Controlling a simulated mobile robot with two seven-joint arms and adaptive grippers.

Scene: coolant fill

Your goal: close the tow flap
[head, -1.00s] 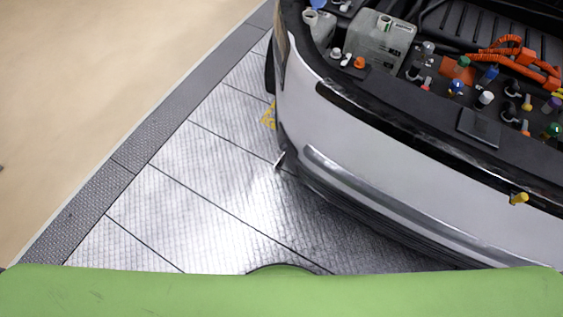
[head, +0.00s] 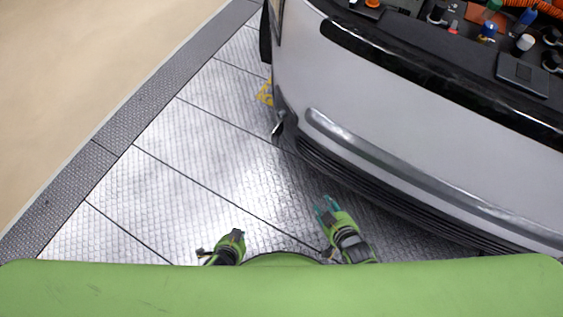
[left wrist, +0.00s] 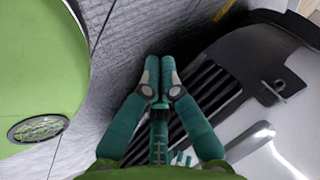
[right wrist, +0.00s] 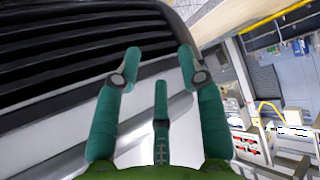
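The tow flap (head: 278,128) seems to be the small silver-grey piece standing out at the left corner of the white car's front bumper (head: 400,160). In the left wrist view a pale piece (left wrist: 289,82) in a dark recess at the upper right seems to be the same flap. My left gripper (head: 238,234) is low in the head view, apart from the car. Its fingertips (left wrist: 160,62) are together with nothing between them. My right gripper (head: 325,204) is open and empty, close to the lower bumper edge; its spread fingers (right wrist: 160,55) show in the right wrist view.
The black lower grille (right wrist: 80,45) fills the upper left of the right wrist view. The open engine bay with coloured caps (head: 487,32) is at the top right of the head view. Metal plate floor (head: 180,190) is clear left of the car. A cluttered workbench (right wrist: 255,145) stands beyond.

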